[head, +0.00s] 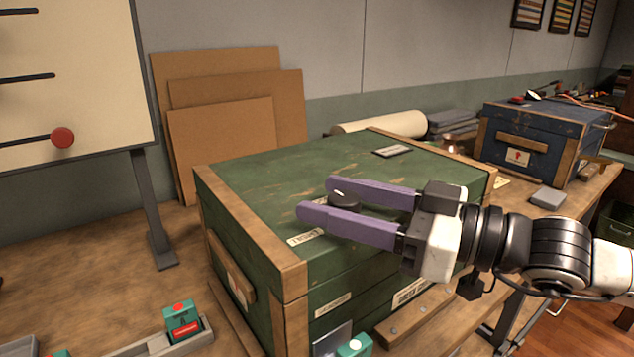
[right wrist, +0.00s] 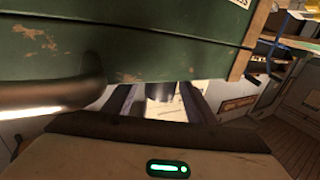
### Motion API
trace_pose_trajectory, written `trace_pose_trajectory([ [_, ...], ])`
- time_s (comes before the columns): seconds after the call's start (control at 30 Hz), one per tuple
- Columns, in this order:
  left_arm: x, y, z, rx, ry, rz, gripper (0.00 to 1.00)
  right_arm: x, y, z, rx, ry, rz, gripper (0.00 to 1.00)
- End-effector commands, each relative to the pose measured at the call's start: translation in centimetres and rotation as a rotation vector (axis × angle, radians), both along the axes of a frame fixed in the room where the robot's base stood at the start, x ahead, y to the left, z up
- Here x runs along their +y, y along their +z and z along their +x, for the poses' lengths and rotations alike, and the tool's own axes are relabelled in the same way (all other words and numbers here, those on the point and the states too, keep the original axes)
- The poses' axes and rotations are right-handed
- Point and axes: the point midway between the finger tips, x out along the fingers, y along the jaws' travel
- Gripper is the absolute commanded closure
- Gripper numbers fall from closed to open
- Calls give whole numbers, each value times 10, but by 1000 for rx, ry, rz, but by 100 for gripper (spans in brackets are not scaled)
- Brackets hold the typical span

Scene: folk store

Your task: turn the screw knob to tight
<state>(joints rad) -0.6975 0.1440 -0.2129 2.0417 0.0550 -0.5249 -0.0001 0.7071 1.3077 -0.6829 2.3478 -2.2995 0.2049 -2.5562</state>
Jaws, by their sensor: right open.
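A dark round knob (head: 343,199) shows between the two purple fingers of my right gripper (head: 316,198) in the head view, against the top of the green crate (head: 250,185). The fingers are open and extend past it on either side, with a gap visible. Whether they touch it, and what the knob is mounted on, I cannot tell. In the right wrist view a dark cylindrical shape (right wrist: 160,90) shows between the fingers, partly hidden by the gripper body. My left gripper is not in view.
The green wood-edged crate fills the middle of the bench. A board with a red ball (head: 62,138) stands at left. A blue chest (head: 530,143) is at back right. Small green boxes (head: 181,318) are in front. In the right wrist view a metal cylinder (right wrist: 50,95) is close at left.

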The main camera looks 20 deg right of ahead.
Motion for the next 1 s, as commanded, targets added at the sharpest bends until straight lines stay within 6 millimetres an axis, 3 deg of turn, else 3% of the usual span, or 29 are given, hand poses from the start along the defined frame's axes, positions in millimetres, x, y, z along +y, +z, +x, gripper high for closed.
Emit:
trace_pose_trajectory([
  [0.3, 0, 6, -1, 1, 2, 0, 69, 19, 1, 18, -1, 1, 2, 49],
  [0.63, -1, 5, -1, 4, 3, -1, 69, 21, 0, 19, 1, 0, -1, 49],
  [0.9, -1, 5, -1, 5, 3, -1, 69, 21, 0, 19, 1, 0, 1, 90],
  [1.0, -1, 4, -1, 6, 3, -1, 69, 21, -1, 19, 1, -1, 1, 90],
])
